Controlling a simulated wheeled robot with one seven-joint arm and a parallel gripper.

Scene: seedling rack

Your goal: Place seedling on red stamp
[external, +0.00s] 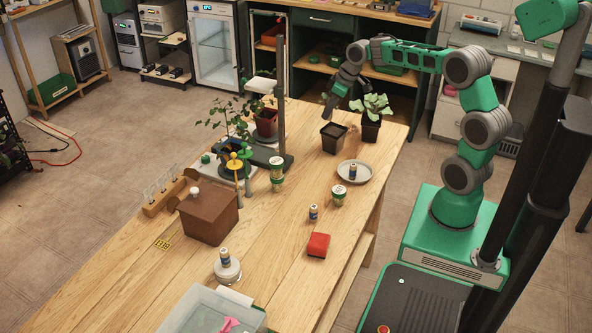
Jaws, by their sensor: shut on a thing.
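A leafy seedling in a black pot (371,127) stands upright near the far right corner of the wooden table. A second black pot (334,139), with no plant visible in it, is just left of it. My gripper (328,110) points down at this second pot's rim, left of the seedling's leaves. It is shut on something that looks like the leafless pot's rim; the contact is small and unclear. I cannot tell if that pot is lifted. A red block (318,245), likely the red stamp, lies on the near right part of the table with its top clear.
A grey plate (354,172) with a small bottle, a jar (338,196) and another small bottle (313,213) stand between the pots and the red block. A brown box (209,214), a tall stand (282,100) and plants are left. Wood around the block is clear.

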